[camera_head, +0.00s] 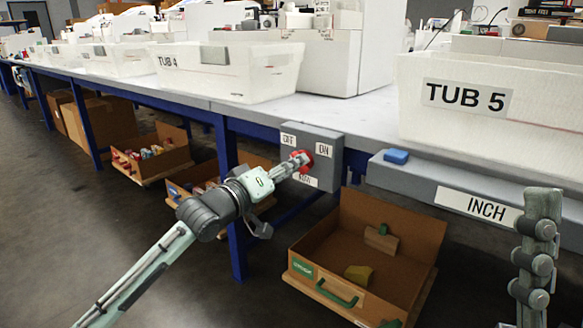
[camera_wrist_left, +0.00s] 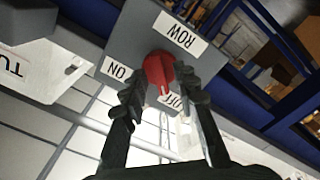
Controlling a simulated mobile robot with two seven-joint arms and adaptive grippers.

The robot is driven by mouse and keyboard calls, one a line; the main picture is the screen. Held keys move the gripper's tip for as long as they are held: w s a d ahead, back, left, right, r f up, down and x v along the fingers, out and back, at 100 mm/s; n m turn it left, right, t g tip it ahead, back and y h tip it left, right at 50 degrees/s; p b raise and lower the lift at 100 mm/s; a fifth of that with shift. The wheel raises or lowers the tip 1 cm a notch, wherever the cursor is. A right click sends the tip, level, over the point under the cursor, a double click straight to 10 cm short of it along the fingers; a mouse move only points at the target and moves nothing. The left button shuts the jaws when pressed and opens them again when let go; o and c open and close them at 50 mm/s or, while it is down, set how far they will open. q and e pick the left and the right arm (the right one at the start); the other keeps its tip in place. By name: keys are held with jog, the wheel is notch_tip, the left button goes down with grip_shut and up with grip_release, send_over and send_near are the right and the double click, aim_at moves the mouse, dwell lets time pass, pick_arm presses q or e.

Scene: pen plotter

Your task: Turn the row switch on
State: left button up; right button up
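The row switch is a red knob (camera_wrist_left: 158,70) on a grey box (camera_head: 325,142) fixed to the table's front edge. In the left wrist view its plate carries ON, OFF and ROW labels, and the knob's pale-marked end points toward the OFF label (camera_wrist_left: 172,100). My left gripper (camera_head: 297,161) is in front of the box, at the knob. In the wrist view its two dark fingers (camera_wrist_left: 158,76) stand apart, one on each side of the knob; whether they touch it is unclear. My right gripper is not in view.
The TUB 5 bin (camera_head: 430,122) and TUB 4 bin (camera_head: 225,82) stand on the table. A grey panel with an INCH label (camera_head: 478,207) and a blue button (camera_head: 396,156) lies to the right.

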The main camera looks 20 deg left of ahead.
pick_arm(q)
grip_shut()
